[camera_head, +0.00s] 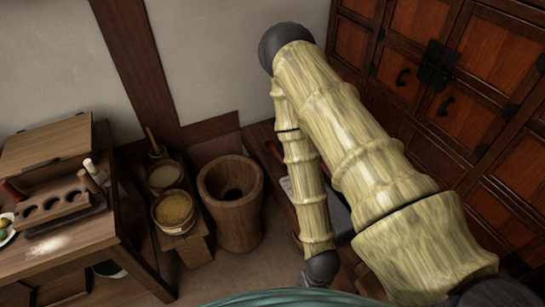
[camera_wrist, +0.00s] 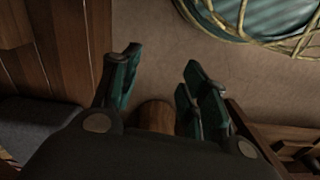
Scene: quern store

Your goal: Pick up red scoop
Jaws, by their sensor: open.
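I cannot make out a red scoop for certain in either view. A small dark red item (camera_head: 11,190) shows at the left edge of the head view, on the wooden table, but its shape is cut off and unclear. My gripper (camera_wrist: 160,82) is open in the wrist view, its teal-padded fingers apart and pointing at the floor. A rounded brown wooden piece (camera_wrist: 155,115) shows between the finger bases; I cannot tell what it is or whether it touches them. In the head view my gripper is not clearly visible.
The wooden table (camera_head: 88,238) at left carries a holed wooden rack (camera_head: 50,207). A wooden mortar (camera_head: 231,215) stands beside a tub of yellow grain (camera_head: 174,210) and a tub of pale meal (camera_head: 164,177). Red-brown cabinets (camera_head: 487,50) line the right. Some bare floor (camera_wrist: 165,50) lies below my gripper.

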